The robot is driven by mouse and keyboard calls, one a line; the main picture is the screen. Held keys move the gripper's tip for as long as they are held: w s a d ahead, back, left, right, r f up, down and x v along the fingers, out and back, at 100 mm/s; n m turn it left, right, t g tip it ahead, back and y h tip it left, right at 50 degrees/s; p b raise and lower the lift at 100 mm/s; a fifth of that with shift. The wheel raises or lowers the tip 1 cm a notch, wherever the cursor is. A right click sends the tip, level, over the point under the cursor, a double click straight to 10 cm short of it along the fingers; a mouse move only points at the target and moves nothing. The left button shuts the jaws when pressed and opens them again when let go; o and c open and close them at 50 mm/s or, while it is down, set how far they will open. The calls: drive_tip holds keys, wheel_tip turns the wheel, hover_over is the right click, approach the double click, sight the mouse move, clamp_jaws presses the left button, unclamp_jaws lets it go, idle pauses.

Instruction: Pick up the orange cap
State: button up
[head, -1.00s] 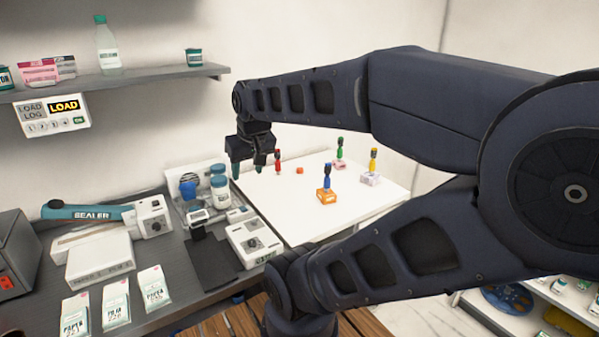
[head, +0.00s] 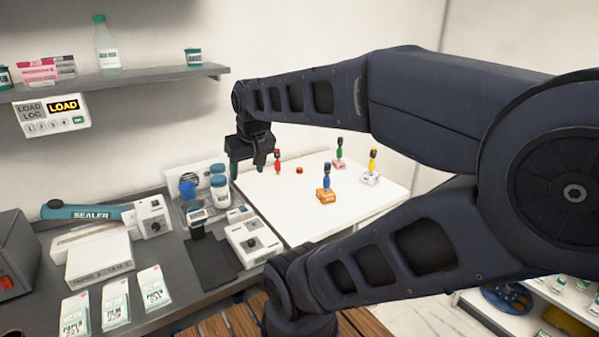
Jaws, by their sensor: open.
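The small orange cap (head: 299,170) lies on the white tabletop (head: 290,215), in the middle right of the head view. It stands alone, apart from the small figures around it. My gripper (head: 247,168) points down near the left back edge of the white tabletop, to the left of the cap. It is open, with a gap between its two fingers and nothing visible in it. It does not touch the cap.
A red figure (head: 278,161) stands between my gripper and the cap. Blue-orange (head: 326,185), green (head: 339,152) and yellow (head: 373,165) figures on blocks stand to the right. Bottles (head: 220,187) and devices (head: 250,240) crowd the dark counter at left. The front of the white tabletop is clear.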

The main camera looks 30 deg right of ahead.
drive_tip(key=w+d+m+y, duration=0.2)
drive_tip(key=w+d, duration=0.2)
drive_tip(key=w, duration=0.7)
drive_tip(key=m+h, duration=0.7)
approach(300, 168)
drive_tip(key=x, duration=0.3)
drive_tip(key=shift+s, duration=0.25)
drive_tip(key=shift+w+x, duration=0.2)
drive_tip(key=shift+x, duration=2.6)
drive_tip(key=shift+a, duration=0.15)
drive_tip(key=shift+c, duration=0.5)
drive_tip(key=c, duration=1)
